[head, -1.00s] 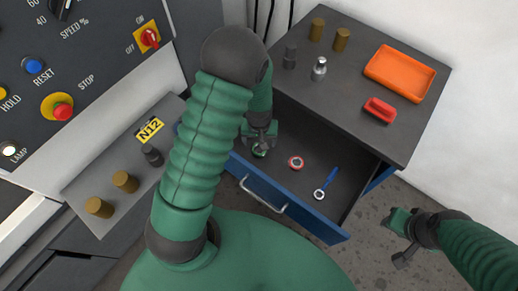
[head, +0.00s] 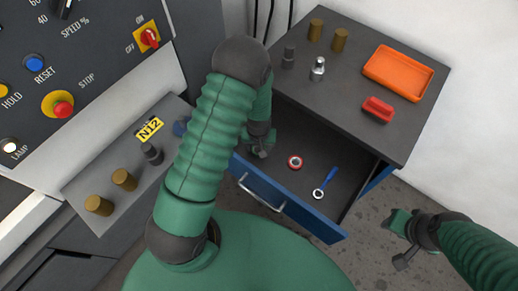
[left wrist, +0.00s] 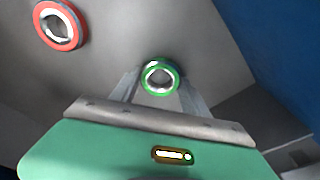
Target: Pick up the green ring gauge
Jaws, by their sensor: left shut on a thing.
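The green ring gauge (left wrist: 174,72) is held between the two fingers of my left gripper (left wrist: 160,86), seen in the left wrist view with its bore facing the camera. In the head view my left gripper (head: 261,148) is at the left end of the open drawer, and the green ring is hidden there. I cannot tell whether the ring is clear of the drawer floor. A red ring gauge (head: 295,162) lies apart to the right in the drawer; it also shows in the left wrist view (left wrist: 80,30). My right gripper (head: 400,240) hangs empty at the right, outside the drawer.
The blue drawer (head: 310,222) also holds a blue-handled ring tool (head: 325,183). The cabinet top (head: 345,90) bears an orange tray (head: 428,83), a red part (head: 378,109), brass cylinders and a silver fitting (head: 318,68). A machine panel stands left.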

